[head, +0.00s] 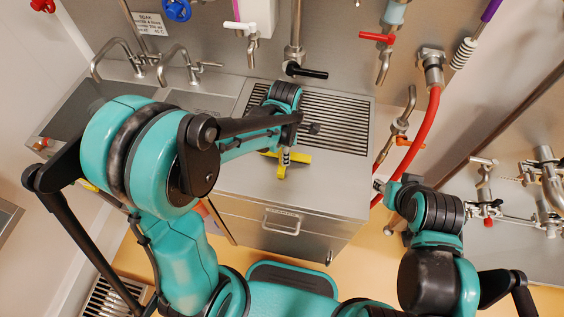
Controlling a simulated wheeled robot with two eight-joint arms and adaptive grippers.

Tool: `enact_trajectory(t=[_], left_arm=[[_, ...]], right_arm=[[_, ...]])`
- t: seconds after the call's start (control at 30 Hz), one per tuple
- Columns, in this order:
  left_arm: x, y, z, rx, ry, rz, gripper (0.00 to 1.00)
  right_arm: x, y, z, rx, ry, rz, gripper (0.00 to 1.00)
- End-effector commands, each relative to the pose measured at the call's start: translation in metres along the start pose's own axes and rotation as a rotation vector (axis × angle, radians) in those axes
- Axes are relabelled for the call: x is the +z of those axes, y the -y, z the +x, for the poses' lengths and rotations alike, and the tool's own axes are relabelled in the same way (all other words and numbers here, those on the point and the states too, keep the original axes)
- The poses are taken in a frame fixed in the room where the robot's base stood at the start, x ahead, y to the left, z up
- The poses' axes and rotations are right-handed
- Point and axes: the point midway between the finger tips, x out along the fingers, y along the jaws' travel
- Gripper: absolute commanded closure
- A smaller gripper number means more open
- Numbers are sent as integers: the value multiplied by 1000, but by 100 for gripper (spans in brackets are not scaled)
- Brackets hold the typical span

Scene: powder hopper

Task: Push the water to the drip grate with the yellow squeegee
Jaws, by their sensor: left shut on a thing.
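The yellow squeegee (293,157) is on the steel counter (325,188), just in front of the drip grate. My left gripper (288,146) is shut on the squeegee, above its yellow head; my arm hides much of the grip. The drip grate (345,122) is a dark slatted panel set in the counter, partly covered by my left arm. I cannot make out water on the counter. My right arm comes in at the lower right, and its gripper (380,184) is near the counter's right edge; its fingers are too small to read.
A sink (205,102) with two curved taps lies left of the grate. A black-handled tap (305,72) hangs over the grate. A red hose (408,137) runs down at the right beside the counter. A cabinet drawer handle (281,226) juts from the front.

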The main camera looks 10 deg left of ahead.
Motion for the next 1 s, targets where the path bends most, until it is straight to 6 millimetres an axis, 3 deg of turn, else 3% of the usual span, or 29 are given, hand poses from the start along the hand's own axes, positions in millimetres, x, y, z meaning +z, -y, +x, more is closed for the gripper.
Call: enact_trajectory(t=[0.4, 0.7, 1.0], left_arm=[[16, -39, 1, 0, 0, -1, 100], [16, -38, -37, 0, 0, 0, 100], [16, -38, -55, 0, 0, 0, 100]], right_arm=[[2, 0, 3, 0, 0, 0, 62], [-15, 0, -21, 0, 0, 0, 62], [-22, 0, -31, 0, 0, 0, 62]])
